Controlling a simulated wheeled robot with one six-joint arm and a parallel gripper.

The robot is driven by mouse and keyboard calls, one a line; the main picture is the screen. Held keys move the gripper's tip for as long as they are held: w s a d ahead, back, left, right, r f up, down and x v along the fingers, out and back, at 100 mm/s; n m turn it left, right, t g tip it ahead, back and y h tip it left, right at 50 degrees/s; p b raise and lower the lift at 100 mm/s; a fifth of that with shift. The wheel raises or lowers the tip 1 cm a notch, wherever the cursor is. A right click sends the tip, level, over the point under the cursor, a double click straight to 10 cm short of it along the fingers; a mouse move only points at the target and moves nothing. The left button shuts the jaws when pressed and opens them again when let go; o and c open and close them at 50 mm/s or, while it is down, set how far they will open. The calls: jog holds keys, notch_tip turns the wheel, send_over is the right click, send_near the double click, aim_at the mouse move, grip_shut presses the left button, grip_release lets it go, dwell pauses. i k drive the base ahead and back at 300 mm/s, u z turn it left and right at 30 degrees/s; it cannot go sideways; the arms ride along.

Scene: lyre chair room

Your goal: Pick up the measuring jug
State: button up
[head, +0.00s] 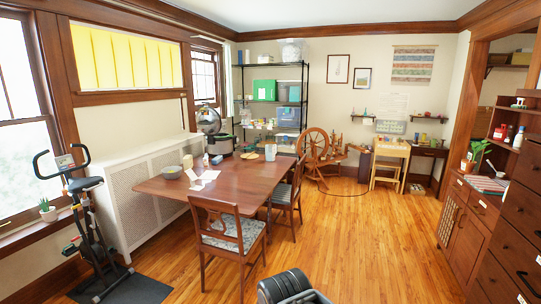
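A pale blue, upright vessel (270,151) stands near the far right edge of the brown wooden table (235,182). It may be the measuring jug, but it is too small here to make out a handle, spout or markings. No gripper fingers show in the head view. A dark rounded part at the bottom middle edge seems to be mine, and it is far from the table.
A chair (228,238) stands at the table's near side and another (287,192) at its right. An exercise bike (88,230) stands left. The floor (350,240) at right is clear.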

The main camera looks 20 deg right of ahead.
aim_at(270, 150)
jog(key=z, duration=1.3)
jog(key=i, duration=8.6)
jog(key=u, duration=2.55)
jog(key=i, duration=0.65)
jog(key=u, duration=0.1)
